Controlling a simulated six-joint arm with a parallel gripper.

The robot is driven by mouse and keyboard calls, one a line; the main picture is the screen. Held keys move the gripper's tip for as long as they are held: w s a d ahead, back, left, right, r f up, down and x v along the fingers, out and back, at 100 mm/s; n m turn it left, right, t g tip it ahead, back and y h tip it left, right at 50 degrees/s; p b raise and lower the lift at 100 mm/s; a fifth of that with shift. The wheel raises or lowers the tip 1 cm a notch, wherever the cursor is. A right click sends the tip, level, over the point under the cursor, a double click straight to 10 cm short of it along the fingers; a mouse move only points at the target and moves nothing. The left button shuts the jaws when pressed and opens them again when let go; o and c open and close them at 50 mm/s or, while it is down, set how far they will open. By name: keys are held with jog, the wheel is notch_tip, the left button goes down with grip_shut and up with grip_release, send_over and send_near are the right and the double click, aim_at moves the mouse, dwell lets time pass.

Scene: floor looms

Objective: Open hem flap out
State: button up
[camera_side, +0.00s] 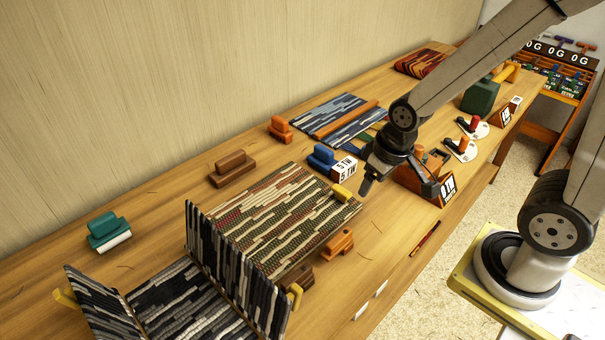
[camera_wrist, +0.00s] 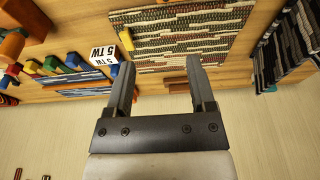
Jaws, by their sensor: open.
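A dark grey-striped woven mat (camera_side: 190,302) lies at the near left of the bench. A tall flap (camera_side: 238,265) stands upright along its right side, and a lower flap (camera_side: 100,305) stands tilted at its left side. Yellow tabs show at the left flap (camera_side: 65,298) and at the right flap (camera_side: 296,295). A red, green and cream woven mat (camera_side: 275,215) lies flat beyond, with a yellow piece (camera_side: 341,193) at its right corner. My gripper (camera_side: 398,187) is open and empty, right of this mat. In the wrist view my gripper (camera_wrist: 160,62) shows the mat (camera_wrist: 185,35) beyond its fingertips.
Orange (camera_side: 339,241), brown (camera_side: 233,169), teal (camera_side: 108,231) and blue (camera_side: 322,157) blocks stand around the mats. A "5 TW" block (camera_side: 345,169) stands beside the blue one. A blue-striped mat (camera_side: 325,112) lies farther back. The wall (camera_side: 150,90) closes the left side.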

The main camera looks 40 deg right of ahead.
jog(key=w, duration=0.1)
jog(key=g, duration=0.3)
send_over(342, 190)
notch_tip(342, 190, down, 10)
jog(key=shift+f, duration=0.1)
jog(key=shift+f, duration=3.8)
grip_shut()
jog(key=shift+w, duration=0.1)
